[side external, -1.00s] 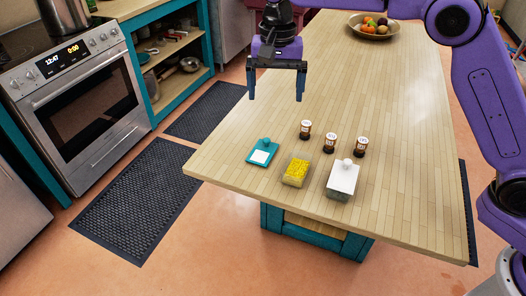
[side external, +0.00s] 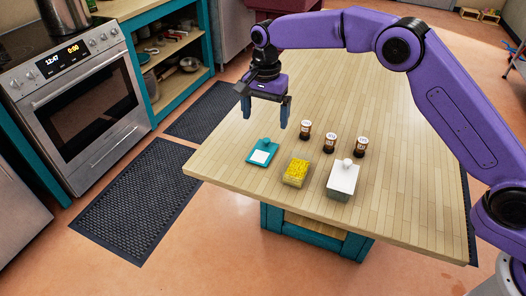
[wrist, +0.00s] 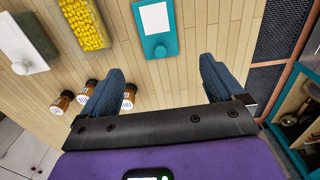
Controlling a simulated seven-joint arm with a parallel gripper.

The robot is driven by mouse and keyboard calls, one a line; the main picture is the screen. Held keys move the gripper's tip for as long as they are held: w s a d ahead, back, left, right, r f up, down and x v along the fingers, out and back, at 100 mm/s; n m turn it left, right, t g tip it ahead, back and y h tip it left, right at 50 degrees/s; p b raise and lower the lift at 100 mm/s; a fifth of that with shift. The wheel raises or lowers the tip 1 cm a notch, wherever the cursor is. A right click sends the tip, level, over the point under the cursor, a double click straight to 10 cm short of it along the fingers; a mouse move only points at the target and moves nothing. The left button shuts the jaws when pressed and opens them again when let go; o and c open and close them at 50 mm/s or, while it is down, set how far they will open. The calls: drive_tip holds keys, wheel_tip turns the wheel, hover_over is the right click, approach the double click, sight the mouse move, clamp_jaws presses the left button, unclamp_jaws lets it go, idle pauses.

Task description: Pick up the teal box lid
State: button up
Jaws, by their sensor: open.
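The teal box lid (side external: 262,153) lies flat on the wooden table, with a white label and a round teal knob. It also shows in the wrist view (wrist: 174,42), ahead of and between the fingers, with its knob toward my gripper. My gripper (side external: 266,116) is open and empty, pointing down above the table, a little behind the lid and apart from it. Its two blue fingers show in the wrist view (wrist: 158,80). A clear box of yellow pieces (side external: 295,172) stands right of the lid. A box with a white lid and knob (side external: 342,180) stands further right.
Several dark jars with white tops (side external: 330,142) stand in a row behind the boxes, to the right of my gripper. The wooden table (side external: 225,160) is bare left of the lid, and its front edge is near. The oven (side external: 90,110) stands off to the left.

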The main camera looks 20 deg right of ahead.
sight(265, 143)
wheel_tip(265, 143, down, 9)
drive_tip(key=shift+s+f, duration=0.1)
drive_tip(key=shift+f, duration=0.05)
idle(0.4)
drive_tip(key=c, duration=1.1)
